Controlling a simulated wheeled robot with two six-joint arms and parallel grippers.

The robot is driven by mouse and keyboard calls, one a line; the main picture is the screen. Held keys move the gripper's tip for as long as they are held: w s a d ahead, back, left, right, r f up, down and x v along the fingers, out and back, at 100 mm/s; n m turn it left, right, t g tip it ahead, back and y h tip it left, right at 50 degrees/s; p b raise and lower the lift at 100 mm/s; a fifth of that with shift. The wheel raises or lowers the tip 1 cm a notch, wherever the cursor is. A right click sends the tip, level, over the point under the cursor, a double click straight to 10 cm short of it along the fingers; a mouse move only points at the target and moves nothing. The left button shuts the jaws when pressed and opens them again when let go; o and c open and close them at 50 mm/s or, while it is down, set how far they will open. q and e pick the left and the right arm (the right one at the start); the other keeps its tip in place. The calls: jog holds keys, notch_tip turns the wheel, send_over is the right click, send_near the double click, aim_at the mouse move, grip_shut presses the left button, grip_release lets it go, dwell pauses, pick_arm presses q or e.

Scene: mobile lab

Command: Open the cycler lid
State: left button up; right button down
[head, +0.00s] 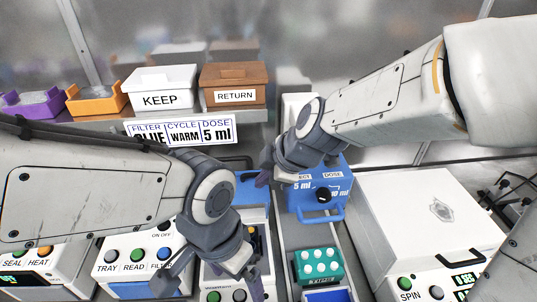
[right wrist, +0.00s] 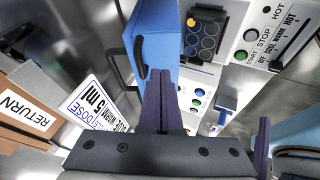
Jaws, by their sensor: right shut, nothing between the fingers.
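The cycler is the white unit whose front panel (head: 226,295) shows low in the head view, partly behind my left gripper. Its blue lid (head: 254,190) stands raised at the back; it also shows in the right wrist view (right wrist: 158,45), with a dark handle. The dark well block (right wrist: 205,35) is uncovered beside it. My right gripper (head: 263,180) is shut and empty; its fingers (right wrist: 159,105) are close by the lid. I cannot tell whether they touch it. My left gripper (head: 210,288) is low over the cycler's front, its fingers spread apart.
A blue dosing unit (head: 335,172) stands right of the cycler, with a teal rack (head: 320,266) in front. A white spinner (head: 415,215) is at the right and a white reader (head: 135,250) at the left. KEEP (head: 160,88) and RETURN (head: 234,84) bins are on the back shelf.

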jog(key=shift+w+a+f, duration=0.1)
jog(key=shift+w+f, duration=0.1)
jog(key=shift+w, duration=0.75)
pick_arm(q)
jog(key=shift+r, duration=0.3)
pick_arm(e)
jog(key=shift+w, duration=0.1)
